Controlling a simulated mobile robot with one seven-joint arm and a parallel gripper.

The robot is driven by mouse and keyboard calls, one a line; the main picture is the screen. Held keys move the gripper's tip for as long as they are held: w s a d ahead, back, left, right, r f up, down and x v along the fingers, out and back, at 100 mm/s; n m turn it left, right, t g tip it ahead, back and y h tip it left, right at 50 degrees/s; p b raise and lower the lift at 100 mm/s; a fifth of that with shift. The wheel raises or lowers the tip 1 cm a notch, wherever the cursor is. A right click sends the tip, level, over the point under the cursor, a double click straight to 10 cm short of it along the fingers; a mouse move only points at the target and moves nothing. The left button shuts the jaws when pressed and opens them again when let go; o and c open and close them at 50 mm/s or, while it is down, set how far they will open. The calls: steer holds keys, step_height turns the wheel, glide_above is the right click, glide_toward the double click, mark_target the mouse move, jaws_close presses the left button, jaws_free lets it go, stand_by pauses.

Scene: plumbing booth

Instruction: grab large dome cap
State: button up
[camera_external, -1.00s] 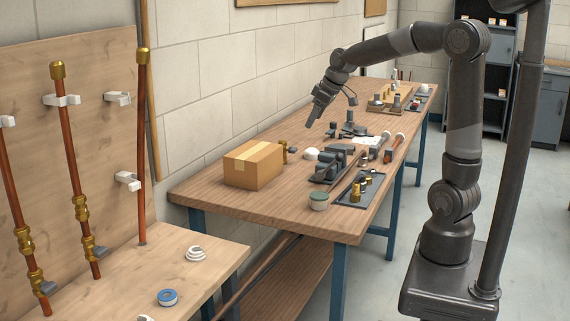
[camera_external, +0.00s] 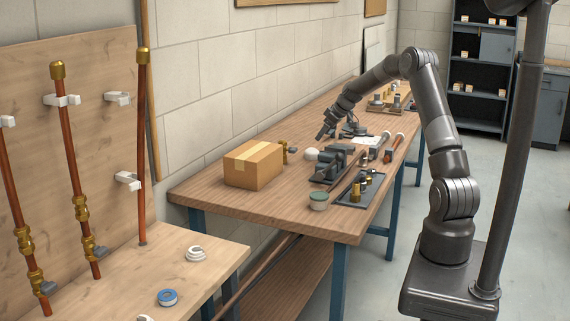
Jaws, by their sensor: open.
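A white rounded piece (camera_external: 311,154), dome-like in shape, sits on the wooden workbench (camera_external: 212,193) just left of the dark vise (camera_external: 335,163). It looks like the large dome cap, but it is too small here to be certain. My gripper (camera_external: 322,137) is low over the bench, just above and slightly right of the white piece in the picture. It points down and to the left and appears apart from that piece. It is open, and I see nothing between the fingers, though they are very small here.
A cardboard box (camera_external: 253,166) stands left of the vise, with a brass valve (camera_external: 284,152) behind it. A green-lidded jar (camera_external: 319,200) and a dark tray (camera_external: 350,199) with brass fittings are nearer the front. Pipes lie to the right. The bench's near-left end is clear.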

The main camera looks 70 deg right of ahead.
mark_target(313, 149)
steer(key=x, duration=1)
steer(key=shift+a+f, duration=0.2)
steer(key=shift+c, duration=0.6)
steer(key=c, duration=0.9)
